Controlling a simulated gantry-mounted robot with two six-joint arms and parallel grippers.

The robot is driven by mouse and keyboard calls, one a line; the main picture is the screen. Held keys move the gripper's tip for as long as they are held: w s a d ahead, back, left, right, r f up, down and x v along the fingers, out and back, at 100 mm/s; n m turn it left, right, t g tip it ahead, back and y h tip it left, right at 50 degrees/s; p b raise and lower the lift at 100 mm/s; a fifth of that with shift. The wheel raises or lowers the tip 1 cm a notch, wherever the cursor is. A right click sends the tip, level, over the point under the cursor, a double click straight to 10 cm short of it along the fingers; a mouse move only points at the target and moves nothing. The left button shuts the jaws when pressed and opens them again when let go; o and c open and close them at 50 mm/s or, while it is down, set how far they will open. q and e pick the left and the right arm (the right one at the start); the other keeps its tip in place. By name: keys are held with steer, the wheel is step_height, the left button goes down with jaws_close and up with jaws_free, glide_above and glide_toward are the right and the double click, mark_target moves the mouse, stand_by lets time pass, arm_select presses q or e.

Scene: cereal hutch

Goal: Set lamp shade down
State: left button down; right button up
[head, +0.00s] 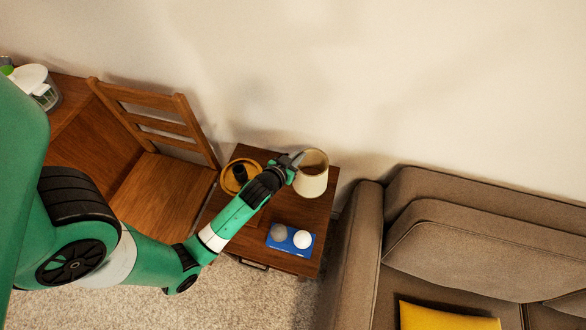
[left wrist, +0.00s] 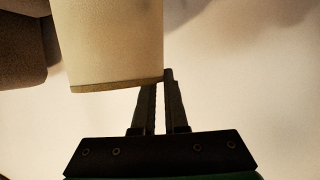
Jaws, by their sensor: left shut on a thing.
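The cream lamp shade (head: 312,177) is over the back right part of the small wooden side table (head: 318,225). It also fills the upper middle of the left wrist view (left wrist: 115,45), where its lower rim shows. My left gripper (head: 291,163) is shut on the lamp shade's edge, at the shade's left side in the head view; the fingers also show in the left wrist view (left wrist: 160,95). I cannot tell whether the shade touches the table. My right gripper is not in view.
A round yellow-brown tray (head: 229,184) with a dark object (head: 240,173) sits on the table's left part. A blue holder (head: 279,236) with two balls is at the front. A wooden chair (head: 160,185) stands left, a brown sofa (head: 430,240) right, and the wall behind.

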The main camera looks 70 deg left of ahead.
arm_select(q)
step_height(320, 180, down, 4)
steer(key=shift+w+r+b, duration=0.1)
steer(key=shift+w+b, duration=0.05)
steer(key=shift+b, duration=0.8)
steer(key=c, duration=0.9)
jaws_free()
steer(key=shift+c, duration=0.2)
